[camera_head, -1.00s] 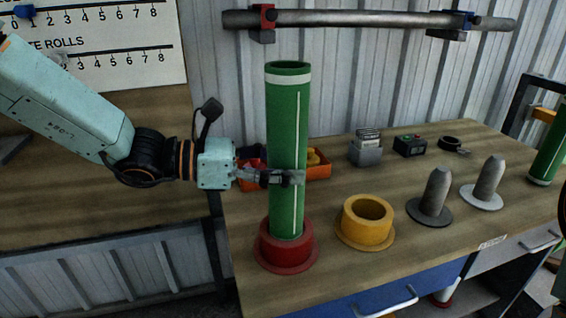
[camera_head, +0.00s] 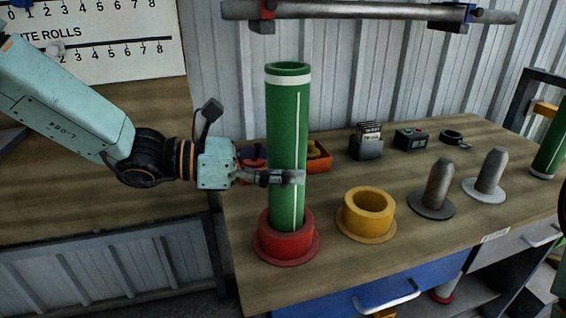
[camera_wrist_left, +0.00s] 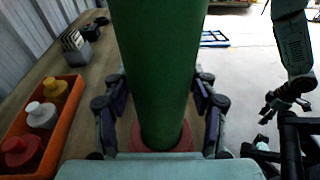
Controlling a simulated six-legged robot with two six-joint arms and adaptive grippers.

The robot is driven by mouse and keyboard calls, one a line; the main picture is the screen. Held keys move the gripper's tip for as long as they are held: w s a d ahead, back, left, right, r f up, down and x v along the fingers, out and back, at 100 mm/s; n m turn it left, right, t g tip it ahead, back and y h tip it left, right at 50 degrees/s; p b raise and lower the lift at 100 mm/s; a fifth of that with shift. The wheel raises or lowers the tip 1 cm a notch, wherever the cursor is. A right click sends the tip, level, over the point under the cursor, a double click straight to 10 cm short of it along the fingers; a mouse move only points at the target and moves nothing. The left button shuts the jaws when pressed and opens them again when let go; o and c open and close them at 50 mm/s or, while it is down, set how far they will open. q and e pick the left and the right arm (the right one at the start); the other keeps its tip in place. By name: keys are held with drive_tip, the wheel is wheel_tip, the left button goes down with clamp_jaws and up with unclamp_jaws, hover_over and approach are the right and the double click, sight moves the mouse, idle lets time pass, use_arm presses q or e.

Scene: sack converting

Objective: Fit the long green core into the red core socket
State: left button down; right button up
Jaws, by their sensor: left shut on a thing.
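The long green core (camera_head: 287,140) stands upright with its lower end inside the rim of the red core socket (camera_head: 287,246) on the bench. How deep it sits is hidden by the socket wall. My left gripper (camera_head: 285,177) is shut on the core at about mid-height, coming in from the left. In the left wrist view the core (camera_wrist_left: 160,70) runs between both fingers, with part of the red socket (camera_wrist_left: 185,140) showing at its foot. What seems to be my right gripper (camera_wrist_left: 285,103) shows dark and small at the right there; its jaws are unclear.
A yellow socket (camera_head: 367,226) stands right of the red one. Two grey pegs on round bases, a dark one (camera_head: 437,186) and a light one (camera_head: 490,172), stand further right. An orange tray (camera_head: 319,165) lies behind the core. Another green roll (camera_head: 552,150) stands at the right edge.

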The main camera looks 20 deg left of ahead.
sight(283, 120)
use_arm(q)
drive_tip(key=shift+f+b, duration=0.7)
drive_tip(key=shift+f, duration=0.2)
drive_tip(key=shift+c, duration=1.6)
unclamp_jaws()
drive_tip(key=shift+f, duration=0.1)
wheel_tip(283, 120, up, 10)
drive_tip(key=shift+r, duration=0.1)
wheel_tip(283, 120, down, 9)
drive_tip(key=shift+f+p, duration=0.2)
drive_tip(key=shift+p, duration=0.1)
